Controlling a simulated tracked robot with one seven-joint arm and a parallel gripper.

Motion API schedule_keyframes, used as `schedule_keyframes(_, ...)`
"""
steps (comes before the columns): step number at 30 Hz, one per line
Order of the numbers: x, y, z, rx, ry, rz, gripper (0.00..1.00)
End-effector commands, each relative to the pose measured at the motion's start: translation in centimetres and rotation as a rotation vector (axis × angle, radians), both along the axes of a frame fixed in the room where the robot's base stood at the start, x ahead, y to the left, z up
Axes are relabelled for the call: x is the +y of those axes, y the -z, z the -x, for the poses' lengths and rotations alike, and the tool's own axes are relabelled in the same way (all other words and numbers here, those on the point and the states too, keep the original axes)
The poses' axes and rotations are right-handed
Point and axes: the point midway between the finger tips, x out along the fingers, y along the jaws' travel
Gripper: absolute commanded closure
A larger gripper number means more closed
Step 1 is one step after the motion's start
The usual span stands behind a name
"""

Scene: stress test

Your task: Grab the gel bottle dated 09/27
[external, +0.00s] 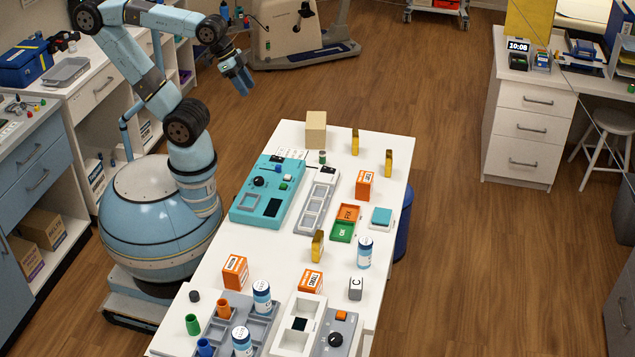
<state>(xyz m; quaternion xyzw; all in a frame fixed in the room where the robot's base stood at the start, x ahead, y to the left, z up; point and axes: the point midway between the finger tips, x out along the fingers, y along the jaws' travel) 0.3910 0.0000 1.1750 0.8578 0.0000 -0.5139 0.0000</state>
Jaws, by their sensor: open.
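Three white bottles with blue bands and lids could be the gel bottles. One bottle (364,253) stands upright on the right side of the white table (215,259). A second bottle (262,297) and a third bottle (242,341) stand in a grey compartment tray (268,325) at the table's near end. Their labels are too small to read, so I cannot tell which is dated 09/27. My gripper (244,88) is open and empty, pointing down in the air beyond the table's far left side, well away from all three bottles.
A teal device (262,207), orange boxes (235,271) and upright gold blocks (318,245) crowd the table. A tan block (316,130) stands at the far end. Green and orange trays (343,231) lie mid-table. Bare tabletop shows between the teal device and the near objects.

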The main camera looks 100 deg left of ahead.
Motion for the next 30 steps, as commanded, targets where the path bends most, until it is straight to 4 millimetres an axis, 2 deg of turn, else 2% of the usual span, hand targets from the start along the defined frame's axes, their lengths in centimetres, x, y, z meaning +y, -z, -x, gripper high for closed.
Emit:
schedule_keyframes(2, 0.0, 0.0, 0.0, 0.000, 0.000, 0.000, 0.55)
schedule_keyframes(11, 0.0, 0.0, 0.0, 0.000, 0.000, 0.000, 0.27)
schedule_keyframes(20, 0.0, -0.5, 0.0, -0.002, 0.000, 0.000, 0.26)
schedule_keyframes(23, 0.0, -1.9, -0.1, -0.003, 0.000, 0.000, 0.26)
schedule_keyframes(28, 0.0, -5.6, -0.1, -0.004, 0.000, 0.000, 0.26)
schedule_keyframes(30, -0.5, -4.9, -1.0, 0.003, -0.021, -0.003, 0.26)
